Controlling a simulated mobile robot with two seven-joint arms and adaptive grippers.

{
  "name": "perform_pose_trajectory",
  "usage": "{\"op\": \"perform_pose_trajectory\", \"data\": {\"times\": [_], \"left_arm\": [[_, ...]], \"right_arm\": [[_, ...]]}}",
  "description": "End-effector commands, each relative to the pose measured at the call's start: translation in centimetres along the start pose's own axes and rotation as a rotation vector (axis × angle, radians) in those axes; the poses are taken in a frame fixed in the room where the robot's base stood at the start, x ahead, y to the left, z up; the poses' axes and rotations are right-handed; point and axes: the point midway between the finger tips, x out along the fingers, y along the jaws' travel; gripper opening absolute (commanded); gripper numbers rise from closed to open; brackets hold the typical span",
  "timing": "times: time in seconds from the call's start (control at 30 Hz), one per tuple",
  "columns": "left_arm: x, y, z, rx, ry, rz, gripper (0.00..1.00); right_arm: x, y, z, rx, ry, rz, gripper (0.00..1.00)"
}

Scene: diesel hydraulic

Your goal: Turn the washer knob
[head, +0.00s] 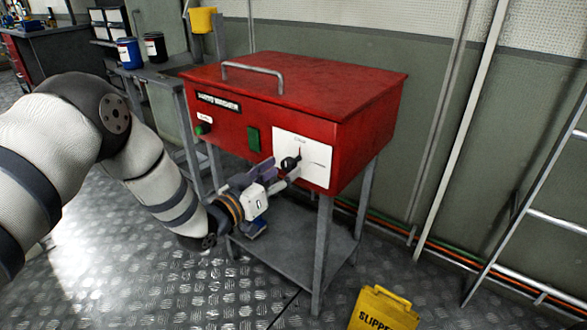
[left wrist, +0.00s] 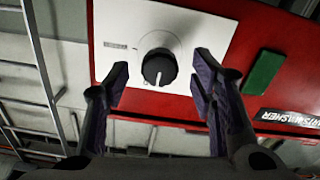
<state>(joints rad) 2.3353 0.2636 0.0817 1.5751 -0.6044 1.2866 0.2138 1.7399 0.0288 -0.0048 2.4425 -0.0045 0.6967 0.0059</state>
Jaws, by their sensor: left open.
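The red parts washer (head: 300,90) stands on grey legs against the wall. Its black round knob (head: 289,163) sits on a white panel (head: 318,165) at the right of its front face. In the left wrist view the knob (left wrist: 159,67) shows a white pointer line toward the bottom of the picture. My left gripper (head: 279,172) is open at the panel. In the left wrist view its two dark fingers (left wrist: 160,76) appear on either side of the knob with gaps on both sides; contact is not visible. My right gripper is not in view.
A green switch (head: 253,139) and a smaller green button (head: 203,129) are on the washer front. A lower shelf (head: 300,246) lies below the washer. A yellow floor sign (head: 384,310) stands in front, and a ladder (head: 535,205) leans at right.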

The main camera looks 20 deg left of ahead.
Motion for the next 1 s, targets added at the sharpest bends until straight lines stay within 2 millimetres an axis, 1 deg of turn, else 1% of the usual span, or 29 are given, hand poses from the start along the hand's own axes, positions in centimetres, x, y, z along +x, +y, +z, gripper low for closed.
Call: {"op": "perform_pose_trajectory", "data": {"times": [0.03,0.1,0.2,0.3,0.5,0.67,0.7,0.73,1.0], "left_arm": [[1.0,0.0,0.2,0.000,0.000,0.001,0.51],[2.1,0.0,0.3,0.000,-0.002,0.001,0.51],[3.2,0.0,0.3,-0.001,-0.003,-0.001,0.51],[3.5,0.0,0.2,-0.003,-0.003,-0.002,0.51],[3.6,0.0,0.1,-0.002,-0.003,-0.002,0.51],[3.6,0.0,0.1,-0.002,-0.003,-0.001,0.15],[3.6,0.0,0.1,-0.002,-0.003,-0.001,0.06],[3.5,0.0,0.1,-0.002,-0.003,-0.002,0.02],[3.5,0.0,0.1,0.017,-0.003,-0.001,0.02]], "right_arm": [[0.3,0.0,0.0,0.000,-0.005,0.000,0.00],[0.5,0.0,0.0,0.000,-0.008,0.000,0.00],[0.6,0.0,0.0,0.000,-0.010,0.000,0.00],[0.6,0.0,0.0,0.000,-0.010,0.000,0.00],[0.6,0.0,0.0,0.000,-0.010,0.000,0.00],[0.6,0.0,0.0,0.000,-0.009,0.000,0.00],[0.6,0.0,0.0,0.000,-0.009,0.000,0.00],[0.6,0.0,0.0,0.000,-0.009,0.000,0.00],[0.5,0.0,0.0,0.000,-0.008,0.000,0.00]]}}
